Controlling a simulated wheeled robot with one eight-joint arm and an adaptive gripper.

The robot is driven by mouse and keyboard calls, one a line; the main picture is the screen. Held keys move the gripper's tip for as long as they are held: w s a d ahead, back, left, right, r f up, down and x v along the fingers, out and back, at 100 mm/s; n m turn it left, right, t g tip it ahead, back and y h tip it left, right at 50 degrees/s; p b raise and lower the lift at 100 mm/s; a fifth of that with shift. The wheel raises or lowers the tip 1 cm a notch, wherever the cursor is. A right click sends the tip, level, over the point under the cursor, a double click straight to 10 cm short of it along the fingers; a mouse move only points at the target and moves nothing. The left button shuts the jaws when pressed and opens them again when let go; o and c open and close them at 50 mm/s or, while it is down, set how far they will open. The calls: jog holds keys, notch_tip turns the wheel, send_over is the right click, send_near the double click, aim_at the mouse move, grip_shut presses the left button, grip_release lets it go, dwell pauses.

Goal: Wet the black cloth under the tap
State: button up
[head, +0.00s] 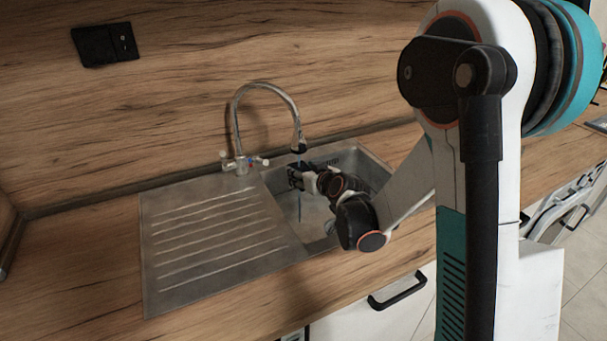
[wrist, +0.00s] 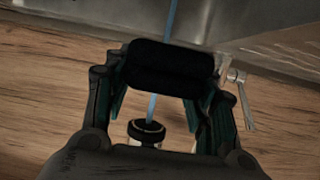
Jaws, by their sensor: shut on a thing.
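My gripper (head: 297,178) is over the sink bowl, just below the outlet of the tap (head: 297,113). In the wrist view my gripper (wrist: 168,88) is shut on the black cloth (wrist: 170,66), a dark, flat bundle between its fingers. The tap's outlet (wrist: 147,130) shows below the cloth in that view. A thin blue stream of water (wrist: 152,106) runs from the outlet to the cloth's edge and shows again beyond it. The cloth hides the stretch between, so I cannot tell whether the water strikes it or passes behind. In the head view the cloth is hard to separate from the dark fingers.
The steel sink (head: 377,172) has a ribbed drainboard (head: 205,240) on its left, which is empty. The wooden worktop (head: 75,262) is clear at left. A wood splashback (head: 180,90) with a black socket plate (head: 105,44) stands behind. A tap lever (wrist: 243,100) shows in the wrist view.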

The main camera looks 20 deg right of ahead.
jog(key=s+b, duration=0.1)
jog(key=s, duration=0.7)
jog(key=shift+d, duration=0.45)
dwell(1.3)
jog(key=s+r+p, duration=0.2)
jog(key=s+r, duration=0.2)
jog(key=s, duration=0.1)
jog(key=shift+d+p, duration=0.25)
jog(key=shift+p, duration=0.1)
dwell(0.5)
